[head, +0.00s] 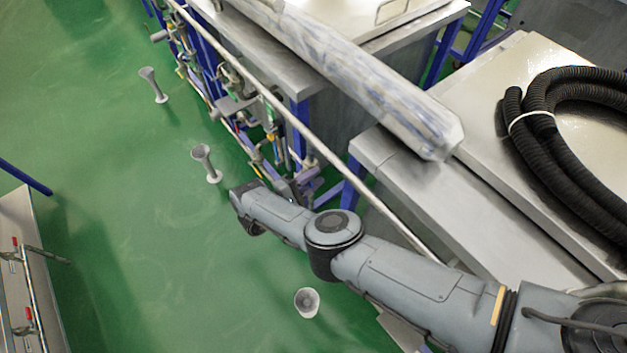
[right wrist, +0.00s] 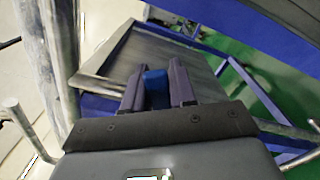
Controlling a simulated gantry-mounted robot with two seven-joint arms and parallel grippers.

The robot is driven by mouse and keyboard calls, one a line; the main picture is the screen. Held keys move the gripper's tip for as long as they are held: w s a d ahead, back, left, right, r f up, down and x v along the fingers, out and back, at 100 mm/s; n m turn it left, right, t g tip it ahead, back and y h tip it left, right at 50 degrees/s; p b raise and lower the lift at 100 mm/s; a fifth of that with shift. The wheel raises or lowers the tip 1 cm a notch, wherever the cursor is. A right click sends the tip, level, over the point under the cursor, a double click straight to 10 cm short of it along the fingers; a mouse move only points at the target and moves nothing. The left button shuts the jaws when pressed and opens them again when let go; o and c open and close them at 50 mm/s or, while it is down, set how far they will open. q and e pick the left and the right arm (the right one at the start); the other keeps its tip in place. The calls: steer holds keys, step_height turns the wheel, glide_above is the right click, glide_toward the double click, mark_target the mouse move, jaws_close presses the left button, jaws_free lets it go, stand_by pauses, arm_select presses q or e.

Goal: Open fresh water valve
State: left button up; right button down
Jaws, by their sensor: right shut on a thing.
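In the right wrist view, my right gripper (right wrist: 158,85) has its two dark purple fingers closed on a small blue piece (right wrist: 155,80), which looks like a valve handle. Only part of the blue piece shows between the fingers; the valve body is hidden. In the head view, my right arm reaches in from the right to the row of pipes and valves (head: 268,130) beside the steel tables. The right gripper there is small and partly hidden behind my arm near the blue frame. My left gripper is in neither view.
A long metal rail (head: 255,85) runs diagonally along the piping. A wrapped roll (head: 370,80) and a black coiled hose (head: 545,120) lie on the steel tables. Several grey funnel-shaped drains (head: 205,160) stand on the green floor (head: 110,190), which is mostly clear on the left.

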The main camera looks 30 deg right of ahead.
steer(key=n, duration=0.2)
steer(key=w+r+n, duration=0.1)
steer(key=n, duration=0.1)
steer(key=shift+w+r+b, duration=0.15)
steer(key=shift+r+b, duration=0.15)
steer(key=shift+b, duration=0.05)
stand_by(0.3)
steer(key=c, duration=1)
jaws_free()
